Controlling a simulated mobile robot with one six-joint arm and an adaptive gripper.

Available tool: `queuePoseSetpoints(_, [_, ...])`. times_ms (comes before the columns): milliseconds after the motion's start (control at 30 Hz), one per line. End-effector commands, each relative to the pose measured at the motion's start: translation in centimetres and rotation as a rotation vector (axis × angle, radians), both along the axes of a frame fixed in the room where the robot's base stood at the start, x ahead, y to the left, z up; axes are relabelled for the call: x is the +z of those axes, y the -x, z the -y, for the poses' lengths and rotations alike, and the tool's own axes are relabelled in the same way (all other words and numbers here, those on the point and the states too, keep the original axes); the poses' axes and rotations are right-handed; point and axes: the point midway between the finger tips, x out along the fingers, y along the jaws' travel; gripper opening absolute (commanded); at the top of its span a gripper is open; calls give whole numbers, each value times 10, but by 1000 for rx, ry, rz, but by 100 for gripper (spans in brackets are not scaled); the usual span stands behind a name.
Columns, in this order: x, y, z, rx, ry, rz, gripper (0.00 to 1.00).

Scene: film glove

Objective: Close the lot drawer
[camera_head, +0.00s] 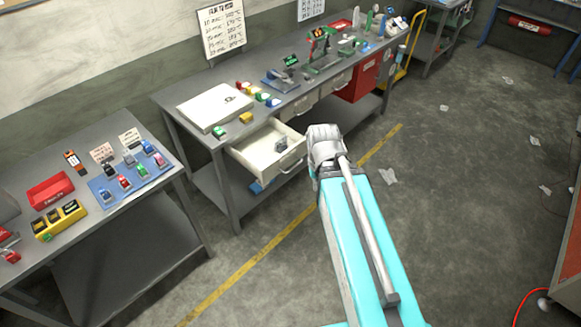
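The lot drawer (250,159) is a pale drawer pulled out from under the front of the long grey workbench. A small dark object (281,145) lies inside it. Its front panel with a handle (293,163) faces the aisle. My turquoise arm reaches up from the bottom of the picture, and its grey end (325,143) is just right of the drawer front. They look close in the picture, but I cannot tell whether they touch. The fingers are not distinguishable.
The workbench (175,101) carries a white box (214,107), small coloured items and tools. Other drawers (304,106) and a red cabinet (366,80) are beneath it. A second table (86,219) stands at left. The floor at right is open, with scattered paper scraps (388,176).

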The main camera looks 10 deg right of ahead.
Motion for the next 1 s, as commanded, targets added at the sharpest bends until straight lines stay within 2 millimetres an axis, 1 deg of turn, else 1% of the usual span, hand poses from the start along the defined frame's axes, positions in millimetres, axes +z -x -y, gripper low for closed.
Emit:
queuePoseSetpoints(33, [-18, 0, 0, 0, 0, 0, 0])
queuePoseSetpoints(300, [-71, 0, 0, 0, 0, 0, 0])
queuePoseSetpoints(500, [-106, 0, 0, 1, 0, 0, 0])
queuePoseSetpoints(600, [-118, 0, 0, 1, 0, 0, 0])
queuePoseSetpoints(700, [-126, 0, 0, 1, 0, 0, 0])
queuePoseSetpoints(800, [-129, 0, 0, 1, 0, 0, 0])
queuePoseSetpoints(1000, [-129, 0, 0, 1, 0, 0, 0])
